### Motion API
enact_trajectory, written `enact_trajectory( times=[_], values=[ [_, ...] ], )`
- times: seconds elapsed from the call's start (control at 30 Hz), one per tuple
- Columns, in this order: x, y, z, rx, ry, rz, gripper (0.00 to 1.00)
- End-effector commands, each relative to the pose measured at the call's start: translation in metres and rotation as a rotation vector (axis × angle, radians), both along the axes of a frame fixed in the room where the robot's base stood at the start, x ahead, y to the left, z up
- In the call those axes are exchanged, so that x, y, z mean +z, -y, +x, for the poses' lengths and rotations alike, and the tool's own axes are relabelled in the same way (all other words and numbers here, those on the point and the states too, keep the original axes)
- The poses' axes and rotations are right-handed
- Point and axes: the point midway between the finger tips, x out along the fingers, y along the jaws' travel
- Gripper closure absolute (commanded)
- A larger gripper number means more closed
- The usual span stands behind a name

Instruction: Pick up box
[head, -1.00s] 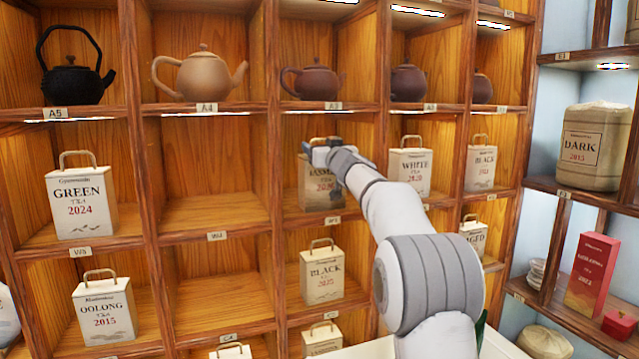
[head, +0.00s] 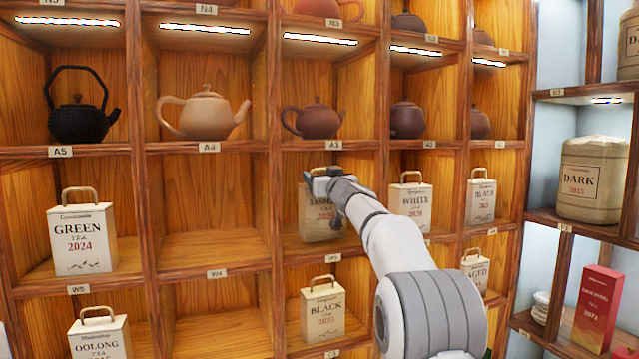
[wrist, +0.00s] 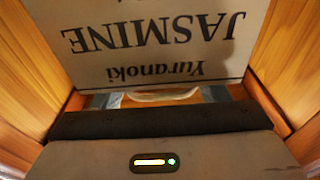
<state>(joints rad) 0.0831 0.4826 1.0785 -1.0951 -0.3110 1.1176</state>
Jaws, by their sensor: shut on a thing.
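The jasmine tea box (head: 318,222) is a beige box with dark lettering and a looped handle on top. It is in the cubby above the W3 label, in the middle column. My gripper (head: 322,182) is at its top, with the arm reaching in from the lower right and covering part of the box. In the wrist view the box front (wrist: 160,40) shows upside-down "JASMINE" and "Yuranoki". My gripper (wrist: 160,97) is shut on the pale handle (wrist: 162,95), with a fingertip at each side of it. I cannot tell if the box touches the shelf.
Wooden cubby walls (wrist: 25,70) stand close on both sides. The W4 cubby (head: 205,245) to the left is empty. A purple teapot (head: 313,119) sits above.

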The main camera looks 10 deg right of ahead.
Motion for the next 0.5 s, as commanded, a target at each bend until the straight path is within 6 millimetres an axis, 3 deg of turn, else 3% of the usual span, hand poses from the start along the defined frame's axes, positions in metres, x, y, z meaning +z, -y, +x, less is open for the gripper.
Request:
enact_trajectory(
  times=[0.03, 0.1, 0.2, 0.5],
  values=[
    [0.015, 0.000, 0.000, 0.000, 0.003, -0.001, 0.77],
    [0.024, 0.001, -0.001, 0.000, 0.002, -0.002, 0.77],
    [0.013, 0.005, -0.024, -0.001, 0.003, 0.001, 0.77],
    [0.015, 0.021, -0.102, -0.002, 0.003, 0.000, 0.77]
  ],
)
